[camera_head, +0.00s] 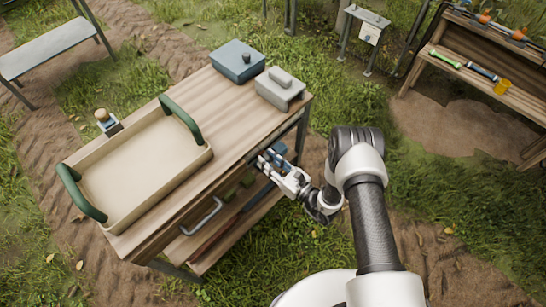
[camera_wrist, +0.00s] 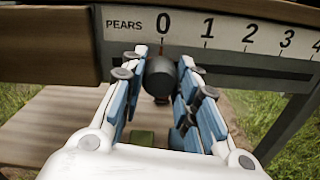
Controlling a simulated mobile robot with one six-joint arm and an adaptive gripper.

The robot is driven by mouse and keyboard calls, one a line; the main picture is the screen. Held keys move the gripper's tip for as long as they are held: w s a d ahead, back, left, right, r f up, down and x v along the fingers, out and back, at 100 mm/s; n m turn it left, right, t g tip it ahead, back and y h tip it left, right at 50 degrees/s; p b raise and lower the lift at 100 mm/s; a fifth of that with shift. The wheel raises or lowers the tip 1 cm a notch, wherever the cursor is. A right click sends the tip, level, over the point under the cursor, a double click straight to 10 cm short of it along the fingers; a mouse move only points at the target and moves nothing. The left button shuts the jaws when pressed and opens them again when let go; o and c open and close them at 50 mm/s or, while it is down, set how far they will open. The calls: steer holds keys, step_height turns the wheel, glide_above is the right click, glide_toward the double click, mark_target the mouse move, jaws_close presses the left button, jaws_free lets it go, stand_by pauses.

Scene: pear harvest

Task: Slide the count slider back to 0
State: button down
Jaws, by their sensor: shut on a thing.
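The count slider's dark round knob (camera_wrist: 160,76) is in the wrist view, just below the 0 mark on the white number scale (camera_wrist: 235,32) labelled PEARS. The scale runs along the table's front edge, with numbers rising to the right and a slot beneath it. My gripper (camera_wrist: 162,82) has its blue-padded fingers on both sides of the knob, shut on it. In the head view my gripper (camera_head: 268,160) is at the table's front edge near its right end, and the knob cannot be made out there.
A beige tray (camera_head: 135,210) with green handles stands on the wooden table (camera_head: 205,105). A blue box (camera_head: 238,60) and a grey box (camera_head: 280,88) are at its far end. A lower shelf (camera_head: 215,240) is under the tabletop. Grass is open to the right.

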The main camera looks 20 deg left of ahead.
steer(key=shift+s+a, duration=0.1)
steer(key=shift+s, duration=0.15)
steer(key=c, duration=1.2)
jaws_free()
steer(key=v, duration=1.2)
steer(key=shift+w, duration=0.1)
